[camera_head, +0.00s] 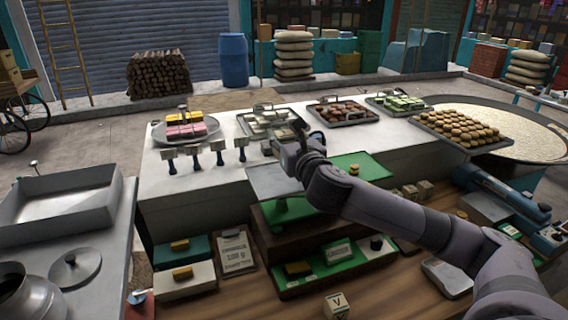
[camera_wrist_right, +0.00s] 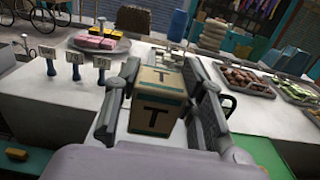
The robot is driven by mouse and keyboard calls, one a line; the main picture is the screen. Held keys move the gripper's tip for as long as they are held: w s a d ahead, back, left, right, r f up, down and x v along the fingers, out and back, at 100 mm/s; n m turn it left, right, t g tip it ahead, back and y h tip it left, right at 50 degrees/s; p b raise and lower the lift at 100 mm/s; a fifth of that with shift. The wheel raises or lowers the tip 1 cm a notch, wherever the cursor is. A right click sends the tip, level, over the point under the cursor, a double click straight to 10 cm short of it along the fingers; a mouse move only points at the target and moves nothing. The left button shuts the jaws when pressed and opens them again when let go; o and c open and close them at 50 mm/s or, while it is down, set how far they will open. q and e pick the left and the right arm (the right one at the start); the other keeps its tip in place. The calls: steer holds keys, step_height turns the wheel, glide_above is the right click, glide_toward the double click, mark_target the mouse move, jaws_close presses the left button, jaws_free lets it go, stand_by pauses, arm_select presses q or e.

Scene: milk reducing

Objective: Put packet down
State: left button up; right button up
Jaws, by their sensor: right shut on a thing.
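My right gripper (camera_head: 290,140) is up over the balance scale area in the head view. In the right wrist view the gripper (camera_wrist_right: 160,82) is shut on a tan packet (camera_wrist_right: 153,115) with a teal band and a letter T; one finger is on each side. The packet is hard to make out in the head view, behind the gripper. The grey scale pan (camera_head: 265,184) lies just below the gripper. The green pan (camera_head: 372,167) beside it carries a small brass weight (camera_head: 354,170). My left gripper is not in view.
The white counter (camera_head: 170,215) holds sweet trays (camera_head: 186,131) at the back and several tags on blue stands (camera_head: 195,158) to the left. Small packets (camera_head: 410,192) stand right of the scale; a V cube (camera_head: 336,306) sits at the front. Bare counter lies left of the pan.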

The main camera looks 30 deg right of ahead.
step_height(320, 180, down, 7)
steer(key=shift+f, duration=0.2)
